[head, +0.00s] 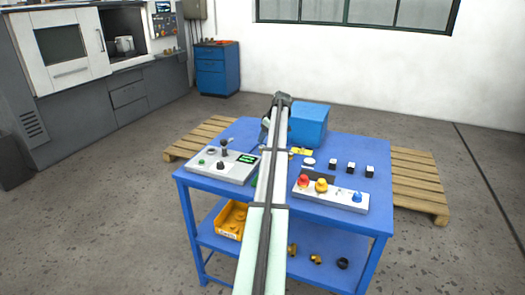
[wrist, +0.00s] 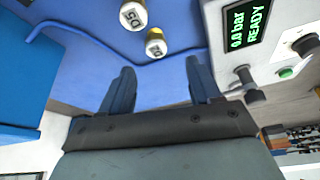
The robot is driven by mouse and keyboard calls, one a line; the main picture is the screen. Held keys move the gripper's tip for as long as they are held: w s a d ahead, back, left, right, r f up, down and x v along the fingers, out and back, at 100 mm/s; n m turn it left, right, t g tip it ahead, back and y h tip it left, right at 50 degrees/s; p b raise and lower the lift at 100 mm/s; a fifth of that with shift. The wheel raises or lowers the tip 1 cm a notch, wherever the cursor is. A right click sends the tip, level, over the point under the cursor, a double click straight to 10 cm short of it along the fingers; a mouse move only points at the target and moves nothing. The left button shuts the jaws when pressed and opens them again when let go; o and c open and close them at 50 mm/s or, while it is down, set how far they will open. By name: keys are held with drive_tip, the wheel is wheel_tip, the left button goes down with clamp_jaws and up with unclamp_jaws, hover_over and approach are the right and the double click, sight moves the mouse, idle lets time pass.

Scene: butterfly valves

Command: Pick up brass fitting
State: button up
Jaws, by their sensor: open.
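My gripper (wrist: 160,68) is open in the wrist view, with two dark blue-grey fingers apart and nothing between them. Just beyond the fingertips are two small pieces with pale ends marked "D5" and brass-coloured sides: one piece (wrist: 155,46) near the gap and another (wrist: 132,14) at the top edge. I cannot tell whether either is the brass fitting. In the head view, a brass-coloured fitting (head: 316,259) and another one (head: 292,250) lie on the table's lower shelf. My arm hides the gripper and the middle of the tabletop there.
On the blue table (head: 230,196), a control box (head: 213,168) with a lever and green display stands left. A valve panel (head: 328,194) and several black-and-white blocks (head: 351,167) are right. A blue box (head: 309,122) stands at the back. A yellow bin (head: 231,218) sits below.

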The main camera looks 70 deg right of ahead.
sight(262, 146)
drive_tip(key=shift+x, duration=3.1)
drive_tip(key=shift+s+d, duration=0.15)
drive_tip(key=shift+d, duration=0.05)
drive_tip(key=shift+c, duration=0.2)
clamp_jaws()
drive_tip(key=shift+r, duration=0.15)
